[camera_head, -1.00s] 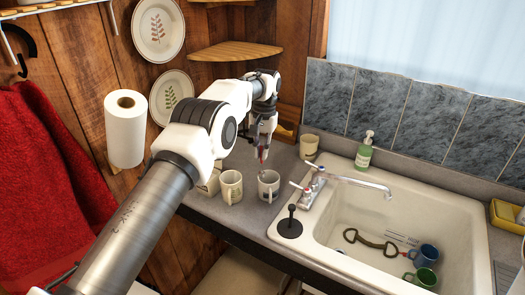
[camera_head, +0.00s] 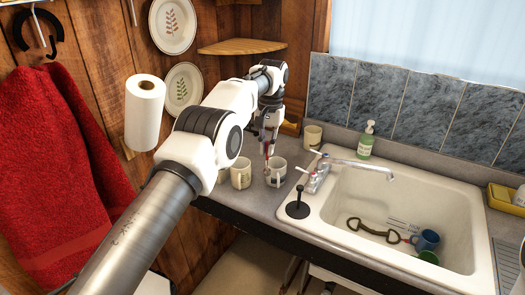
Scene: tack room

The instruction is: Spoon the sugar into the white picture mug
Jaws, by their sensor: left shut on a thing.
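A whitish mug with a dark picture (camera_head: 277,174) stands upright on the grey counter, left of the sink. A cream mug (camera_head: 241,174) stands just left of it, and another cream mug (camera_head: 313,136) stands farther back. My left gripper (camera_head: 267,145) points down over the left rim of the picture mug. It is shut on a thin thing with a red part (camera_head: 266,152), perhaps the spoon's handle; its lower end is hard to make out. I cannot make out any sugar; my left arm covers part of the counter. My right gripper is not in view.
The tap (camera_head: 350,165) and a black stopper (camera_head: 297,203) are right of the mugs. The sink (camera_head: 350,262) holds a blue mug (camera_head: 427,240), a green one and a dark metal piece. A soap bottle (camera_head: 366,141) stands behind. A paper roll (camera_head: 145,113) hangs left.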

